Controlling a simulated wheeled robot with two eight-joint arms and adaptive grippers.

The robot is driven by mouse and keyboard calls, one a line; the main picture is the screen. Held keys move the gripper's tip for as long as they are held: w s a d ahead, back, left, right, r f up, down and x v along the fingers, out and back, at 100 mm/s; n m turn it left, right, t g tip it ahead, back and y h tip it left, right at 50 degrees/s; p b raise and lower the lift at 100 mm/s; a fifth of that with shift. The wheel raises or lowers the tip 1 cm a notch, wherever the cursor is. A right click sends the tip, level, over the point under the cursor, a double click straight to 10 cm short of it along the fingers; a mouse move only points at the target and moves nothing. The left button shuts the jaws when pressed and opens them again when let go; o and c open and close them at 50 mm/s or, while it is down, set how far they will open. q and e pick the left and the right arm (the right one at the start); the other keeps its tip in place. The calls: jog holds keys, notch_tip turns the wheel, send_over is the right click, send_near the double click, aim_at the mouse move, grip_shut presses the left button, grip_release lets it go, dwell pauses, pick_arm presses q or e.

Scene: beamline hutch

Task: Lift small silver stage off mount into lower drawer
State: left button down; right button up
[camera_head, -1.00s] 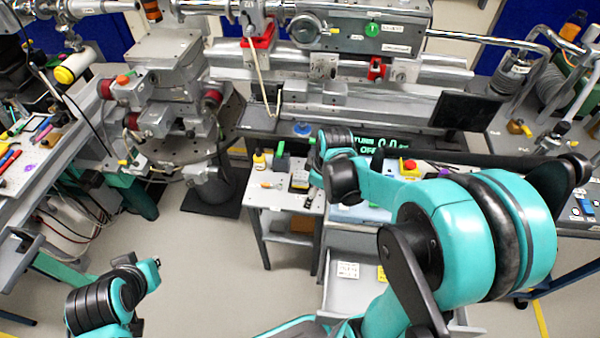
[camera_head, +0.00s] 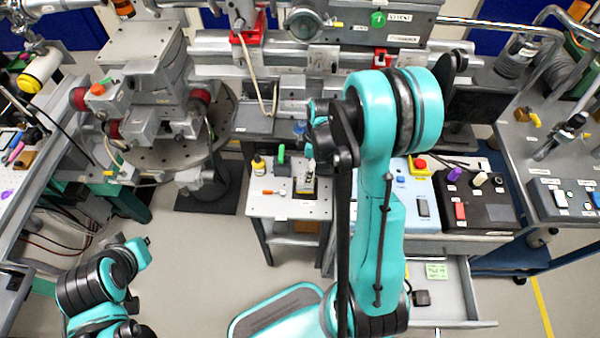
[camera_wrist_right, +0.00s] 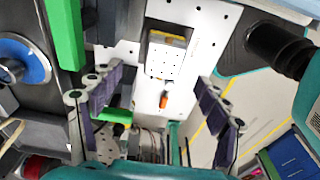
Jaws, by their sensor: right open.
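A small silver stage (camera_wrist_right: 165,58), a plate with dotted holes, sits on a dark mount with a yellow edge in the right wrist view. In the head view the stage (camera_head: 305,184) is small on the white perforated side table (camera_head: 262,203). My right gripper (camera_wrist_right: 160,80) is open and empty, its fingers spread on either side of the view with the stage between and beyond them. In the head view my right arm hides most of that gripper. My left gripper (camera_head: 142,252) is at lower left, away from the table; its fingers are unclear. An open drawer (camera_head: 455,300) is at lower right.
A green upright object (camera_wrist_right: 66,32) stands close to the right gripper's left finger. An orange-handled tool (camera_head: 271,192) and a yellow-capped bottle (camera_head: 258,165) are on the side table. A control box with a red button (camera_head: 420,164) stands right of my arm.

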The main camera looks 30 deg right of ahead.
jog(key=shift+f, duration=0.7)
jog(key=shift+s+a+f+b, duration=0.15)
jog(key=shift+a+f+b, duration=0.05)
jog(key=shift+f+b, duration=0.4)
jog(key=f, duration=0.1)
jog(key=f+b, duration=0.1)
jog(key=f, duration=0.2)
jog(key=shift+a+f+b, duration=0.2)
jog(key=shift+a+b, duration=0.1)
jog(key=shift+b, duration=0.1)
jog(key=shift+r, duration=0.1)
jog(key=c, duration=1.5)
